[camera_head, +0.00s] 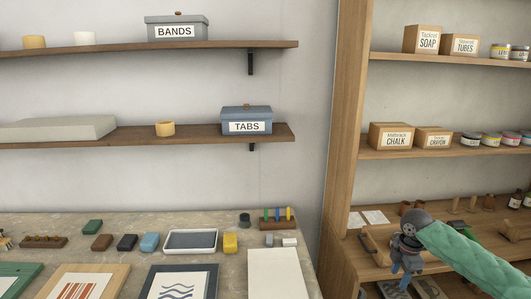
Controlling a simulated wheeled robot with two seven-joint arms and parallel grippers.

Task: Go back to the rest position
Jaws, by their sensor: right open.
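My right gripper (400,275) is at the lower right, in front of the lower part of the wooden shelf unit (345,140). Its arm comes in from the right edge in a green sleeve. The gripper points downward with its blue-tipped fingers open, and I see nothing held between them. My left gripper is not in view.
A stone-topped bench (215,265) at the lower left carries framed prints, a white-rimmed tray (190,241) and several small blocks. Boxes and jars stand on the shelf unit. Clear wall lies between.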

